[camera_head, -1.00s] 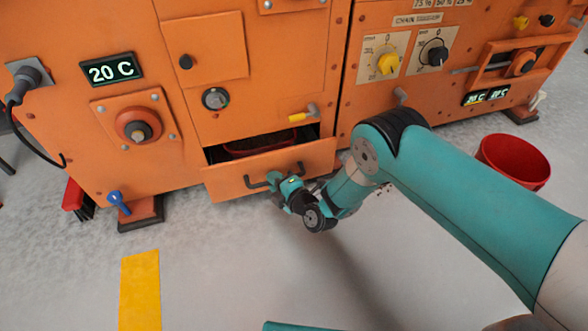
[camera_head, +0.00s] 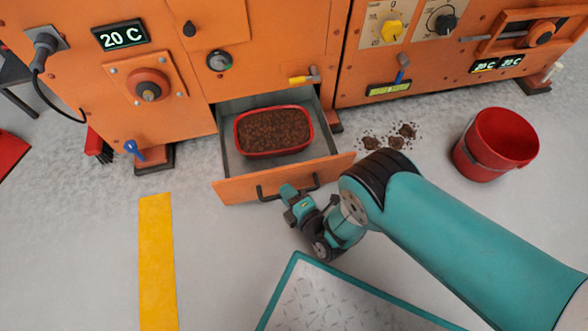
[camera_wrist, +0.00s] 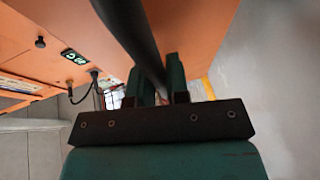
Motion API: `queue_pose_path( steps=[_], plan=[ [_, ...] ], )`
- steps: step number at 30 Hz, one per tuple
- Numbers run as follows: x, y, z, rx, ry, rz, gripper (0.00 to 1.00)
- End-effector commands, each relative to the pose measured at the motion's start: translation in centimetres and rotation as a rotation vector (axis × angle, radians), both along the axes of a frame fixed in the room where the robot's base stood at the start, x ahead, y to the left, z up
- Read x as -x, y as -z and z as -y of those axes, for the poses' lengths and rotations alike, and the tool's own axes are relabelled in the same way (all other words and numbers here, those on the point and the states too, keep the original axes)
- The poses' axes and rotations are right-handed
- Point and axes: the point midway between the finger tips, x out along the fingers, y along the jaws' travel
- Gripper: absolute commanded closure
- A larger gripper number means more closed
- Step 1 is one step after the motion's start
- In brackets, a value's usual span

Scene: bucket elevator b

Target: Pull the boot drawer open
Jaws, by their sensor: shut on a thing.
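The boot drawer (camera_head: 236,190) is pulled well out of the orange machine, low down in the head view. Its grey inside shows, and a red tub (camera_head: 273,151) of brown grains sits in it. The black bar handle (camera_head: 268,193) is on the drawer's orange front. My gripper (camera_head: 288,190) is at the handle, on the front side of the drawer. In the wrist view the dark handle bar (camera_wrist: 140,45) runs between the two green fingers of my gripper (camera_wrist: 158,82), which is shut on it.
A red bucket (camera_head: 494,145) stands on the floor at the right. Brown spilled clumps (camera_head: 392,136) lie near the machine's base. A green-edged metal plate (camera_head: 335,303) is in front. A yellow floor stripe (camera_head: 157,260) is at the left. The floor between stripe and drawer is clear.

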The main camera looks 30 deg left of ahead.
Motion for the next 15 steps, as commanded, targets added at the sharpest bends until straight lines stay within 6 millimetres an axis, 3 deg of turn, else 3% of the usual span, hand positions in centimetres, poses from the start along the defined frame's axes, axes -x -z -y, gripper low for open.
queue_pose_path(
  steps=[4,15],
  plan=[
    [1.37,-0.03,0.79,0.005,-0.009,-0.006,1.0],
    [1.8,0.07,1.19,0.002,-0.009,-0.004,1.0]
  ],
)
